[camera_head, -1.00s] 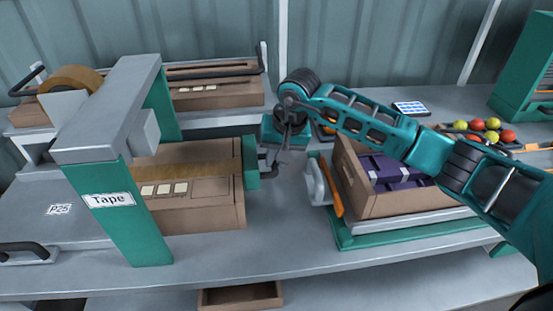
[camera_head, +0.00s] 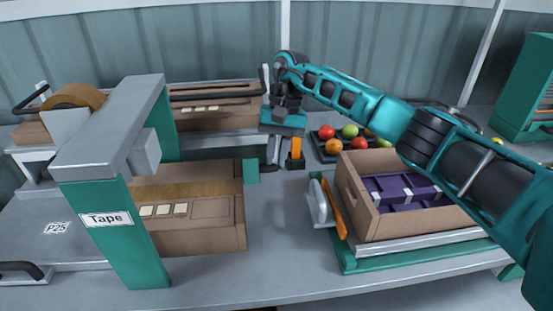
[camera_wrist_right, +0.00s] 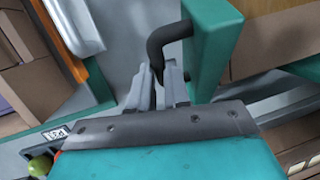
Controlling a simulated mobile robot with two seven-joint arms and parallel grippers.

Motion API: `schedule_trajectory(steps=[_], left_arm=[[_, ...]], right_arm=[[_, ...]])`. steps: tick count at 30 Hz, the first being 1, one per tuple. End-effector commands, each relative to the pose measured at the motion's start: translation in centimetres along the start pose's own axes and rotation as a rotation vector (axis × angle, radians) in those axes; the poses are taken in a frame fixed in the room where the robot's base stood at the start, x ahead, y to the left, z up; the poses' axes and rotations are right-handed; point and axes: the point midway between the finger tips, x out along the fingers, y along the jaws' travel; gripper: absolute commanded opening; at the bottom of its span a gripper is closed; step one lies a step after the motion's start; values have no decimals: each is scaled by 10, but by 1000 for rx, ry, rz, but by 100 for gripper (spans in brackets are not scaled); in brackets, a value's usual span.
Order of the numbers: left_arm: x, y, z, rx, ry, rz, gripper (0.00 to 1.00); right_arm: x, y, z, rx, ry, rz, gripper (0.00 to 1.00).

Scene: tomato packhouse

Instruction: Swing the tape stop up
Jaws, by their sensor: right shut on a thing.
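The tape stop is a green plate (camera_head: 251,171) at the right end of a brown carton (camera_head: 200,240) beside the tape machine (camera_head: 115,200). In the right wrist view the plate (camera_wrist_right: 213,40) is close, with a dark bent handle (camera_wrist_right: 160,45) coming off it. My right gripper (camera_head: 272,163) stands over the bench just right of the plate, fingers pointing down. In the wrist view its fingers (camera_wrist_right: 164,92) are shut around the end of the handle. In the head view the handle is mostly hidden by the gripper. My left gripper is not in view.
An open crate (camera_head: 360,215) with purple packs stands on a green-edged base to the right. A tray of red and green tomatoes (camera_head: 325,155) and an orange-and-black item (camera_head: 296,152) are behind. Bare bench (camera_head: 285,225) lies between carton and crate.

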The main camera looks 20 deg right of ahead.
Motion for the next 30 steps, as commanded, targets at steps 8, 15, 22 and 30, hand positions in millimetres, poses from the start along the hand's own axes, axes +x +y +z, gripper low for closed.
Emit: schedule_trajectory(steps=[8,15,22,30], left_arm=[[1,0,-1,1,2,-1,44],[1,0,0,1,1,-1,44],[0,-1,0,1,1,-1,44],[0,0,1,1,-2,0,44]], right_arm=[[-1,0,-1,0,-1,0,0],[-1,0,-1,1,-1,0,27],[0,0,0,1,-2,0,42],[-7,0,-1,1,-1,0,42]])
